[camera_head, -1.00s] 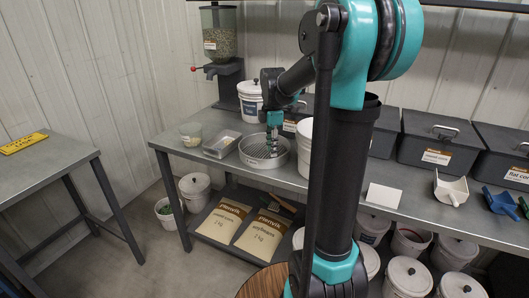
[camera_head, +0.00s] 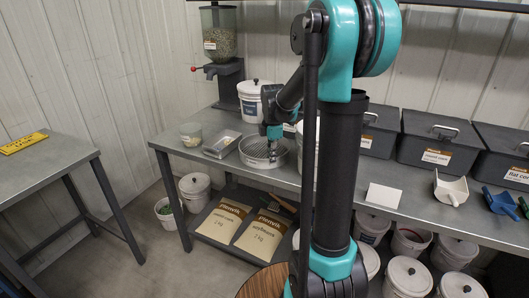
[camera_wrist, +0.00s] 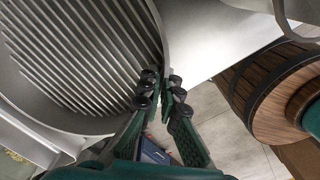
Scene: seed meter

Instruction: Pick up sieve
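The sieve (camera_head: 250,160) is a round grey metal pan with a slotted bottom, resting level on the metal bench. It fills the upper left of the wrist view (camera_wrist: 75,60). My gripper (camera_head: 272,152) is down at its right side. In the wrist view my gripper (camera_wrist: 161,88) has its fingers close together at the rim, one inside the sieve and one outside. It looks shut on the rim wall, though the contact itself is partly hidden by the fingertips.
A metal tray (camera_head: 222,144) and a clear bowl (camera_head: 190,134) stand left of the sieve. A white bucket (camera_head: 249,100) and seed dispenser (camera_head: 222,40) are behind. A white card (camera_head: 384,194), a scoop (camera_head: 451,190) and dark bins (camera_head: 437,147) are to the right. A wooden barrel (camera_wrist: 270,90) stands below.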

